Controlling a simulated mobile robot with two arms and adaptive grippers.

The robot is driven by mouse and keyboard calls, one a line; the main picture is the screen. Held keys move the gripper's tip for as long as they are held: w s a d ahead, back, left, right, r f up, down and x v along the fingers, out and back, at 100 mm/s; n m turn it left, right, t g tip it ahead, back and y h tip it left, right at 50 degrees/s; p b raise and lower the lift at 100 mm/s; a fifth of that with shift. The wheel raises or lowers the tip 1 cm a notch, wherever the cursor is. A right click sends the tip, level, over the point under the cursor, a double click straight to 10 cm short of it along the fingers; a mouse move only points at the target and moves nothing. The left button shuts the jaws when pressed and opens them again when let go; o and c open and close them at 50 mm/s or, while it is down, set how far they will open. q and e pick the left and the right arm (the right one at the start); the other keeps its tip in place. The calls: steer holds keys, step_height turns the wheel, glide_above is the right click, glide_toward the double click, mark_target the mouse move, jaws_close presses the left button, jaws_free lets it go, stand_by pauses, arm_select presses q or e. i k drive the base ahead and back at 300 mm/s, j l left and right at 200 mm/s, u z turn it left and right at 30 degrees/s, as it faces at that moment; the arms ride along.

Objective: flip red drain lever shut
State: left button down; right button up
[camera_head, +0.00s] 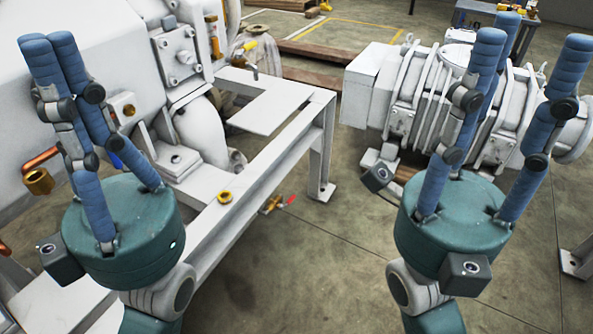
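The red drain lever (291,200) is small and sits on a brass drain valve (272,205) under the side rail of the white frame. The lever points up and to the right, away from the rail. My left gripper (49,40) is upright to the left of the valve, its blue fingers converging with the visible tips side by side. It appears shut, with nothing seen in it. My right gripper (533,35) is upright to the right of the valve, its fingers spread and empty. Both grippers are well apart from the lever.
The white steel frame (266,170) carries the large white machine (110,55) at left. A white ribbed pump (425,90) stands behind my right gripper. The concrete floor (330,250) between my arms is clear.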

mark_target(290, 200)
steer(key=i+l+u, duration=0.15)
steer(key=u, duration=0.35)
steer(key=i+l+u, duration=0.1)
steer(key=l+u, duration=0.25)
steer(key=u, duration=0.15)
steer(key=i+l+u, duration=0.25)
steer(key=l, duration=1.2)
steer(key=l+u, duration=0.2)
steer(key=l, duration=1.25)
